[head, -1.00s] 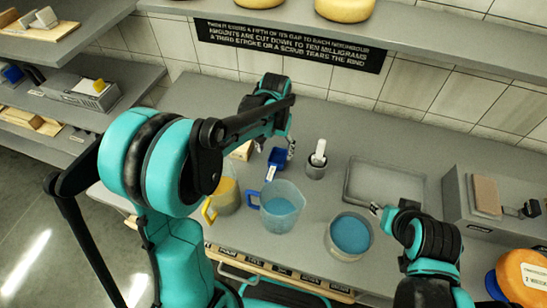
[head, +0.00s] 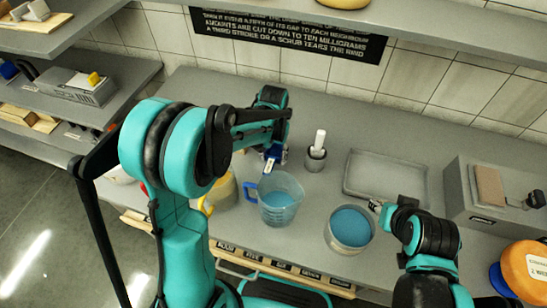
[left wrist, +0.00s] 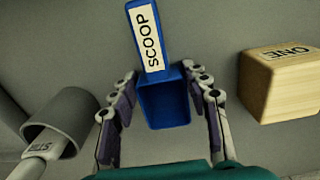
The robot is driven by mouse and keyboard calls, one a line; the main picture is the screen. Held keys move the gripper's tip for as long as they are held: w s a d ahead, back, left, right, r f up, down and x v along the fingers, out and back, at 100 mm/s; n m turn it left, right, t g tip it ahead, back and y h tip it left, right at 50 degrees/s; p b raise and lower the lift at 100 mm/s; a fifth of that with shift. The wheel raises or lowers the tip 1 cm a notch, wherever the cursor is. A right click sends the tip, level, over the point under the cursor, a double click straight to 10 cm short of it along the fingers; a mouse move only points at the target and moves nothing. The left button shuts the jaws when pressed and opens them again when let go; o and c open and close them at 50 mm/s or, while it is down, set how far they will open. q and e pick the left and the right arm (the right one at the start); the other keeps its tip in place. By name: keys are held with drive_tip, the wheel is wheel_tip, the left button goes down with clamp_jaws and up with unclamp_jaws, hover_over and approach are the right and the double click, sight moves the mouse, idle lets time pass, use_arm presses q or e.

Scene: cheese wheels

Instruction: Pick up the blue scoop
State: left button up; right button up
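The blue scoop (left wrist: 163,103) lies on the grey counter, its handle with a "SCOOP" label pointing away from my left gripper in the left wrist view. My left gripper (left wrist: 160,78) is open, with one finger on each side of the scoop. A gap shows on the left side; the right finger is close, and I cannot tell whether it touches. In the head view the scoop (head: 272,161) is partly hidden under the left gripper (head: 277,152). My right gripper (head: 375,205) is beside a bowl of blue stuff; its opening is too small to tell.
A jug with a blue handle (head: 281,206) stands just in front of the scoop. A wooden block marked "ONE" (left wrist: 281,84) is close by. A grey tray (head: 345,180) and the bowl (head: 333,240) are farther right.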

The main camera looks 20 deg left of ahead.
idle(0.3)
use_arm(q)
wheel_tip(320, 180, up, 10)
drive_tip(key=p, duration=0.3)
drive_tip(key=shift+f, duration=0.1)
idle(0.3)
